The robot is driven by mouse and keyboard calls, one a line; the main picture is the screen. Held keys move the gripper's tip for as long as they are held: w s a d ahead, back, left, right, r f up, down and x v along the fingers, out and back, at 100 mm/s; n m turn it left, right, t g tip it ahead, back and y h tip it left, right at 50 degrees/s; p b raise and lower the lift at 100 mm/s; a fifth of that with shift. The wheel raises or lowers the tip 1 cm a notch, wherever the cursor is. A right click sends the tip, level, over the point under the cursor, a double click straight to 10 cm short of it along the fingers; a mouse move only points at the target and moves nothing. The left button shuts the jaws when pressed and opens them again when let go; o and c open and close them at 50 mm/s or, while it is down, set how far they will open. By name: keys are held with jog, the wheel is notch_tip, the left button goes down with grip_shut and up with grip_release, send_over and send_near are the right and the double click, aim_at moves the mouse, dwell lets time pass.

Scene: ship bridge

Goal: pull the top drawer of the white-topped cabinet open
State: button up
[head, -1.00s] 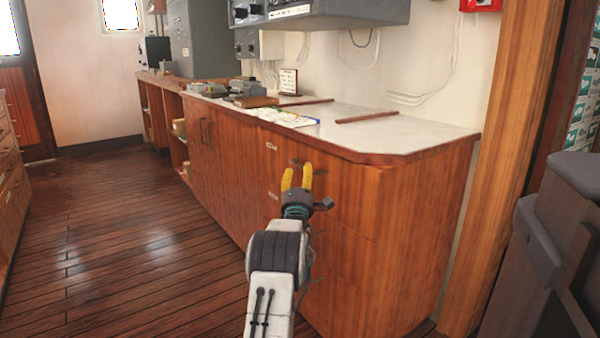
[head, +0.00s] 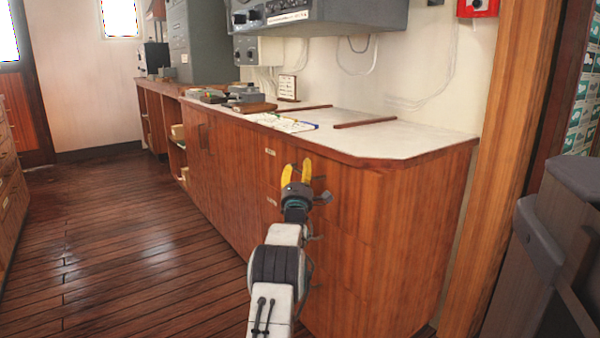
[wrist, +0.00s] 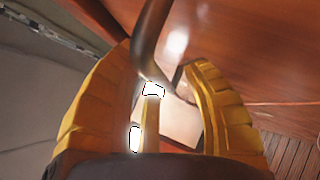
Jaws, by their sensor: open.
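The white-topped cabinet (head: 405,141) is wooden and stands along the right wall. Its top drawer (head: 345,188) lies just under the worktop edge at the near corner, and its front looks flush and shut. My gripper (head: 297,172) has yellow fingers, is open and is in front of that drawer. In the wrist view a dark curved handle (wrist: 150,42) reaches down into the space between the open fingers (wrist: 160,105). I cannot tell whether the fingers touch it. In the head view my gripper hides most of this handle.
More dark handles show lower on the cabinet front beside my arm. Papers (head: 283,123) and small devices (head: 247,94) lie on the worktop. A dark grey object (head: 560,240) stands close at the right. The plank floor (head: 130,240) at the left is clear.

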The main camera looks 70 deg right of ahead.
jog(key=shift+c, duration=0.2)
grip_shut()
dwell(0.4)
